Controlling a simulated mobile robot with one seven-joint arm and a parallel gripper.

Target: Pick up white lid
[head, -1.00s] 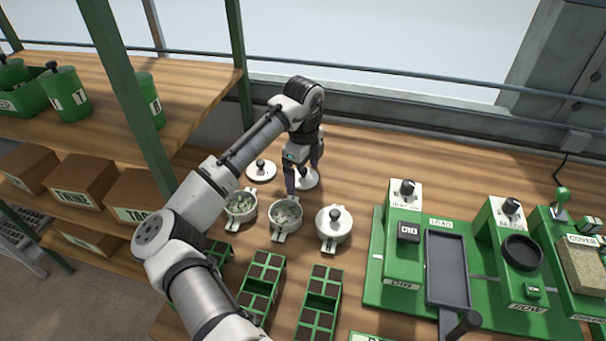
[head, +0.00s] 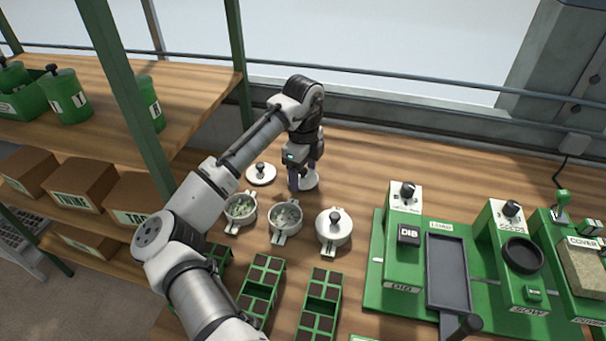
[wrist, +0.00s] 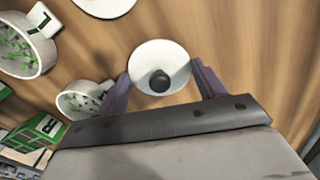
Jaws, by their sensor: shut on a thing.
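The white lid (head: 313,182) is a round disc on the wooden bench, behind the open pots. In the wrist view the lid (wrist: 147,56) shows a dark round knob at its middle. My gripper (head: 302,178) points down at the lid and is shut on it. In the wrist view its purple fingers (wrist: 163,85) stand to either side of the lid. I cannot tell whether the lid is clear of the bench. A second white lid (head: 261,178) with a dark knob lies to the left, apart from my gripper.
Two open pots, one with green bits (head: 241,209) and one with greyish bits (head: 286,218), stand in front. A lidded white pot (head: 333,238) is to their right. Green seed trays (head: 262,287) lie nearer. A green machine (head: 374,270) fills the right; a shelf post (head: 240,70) rises left.

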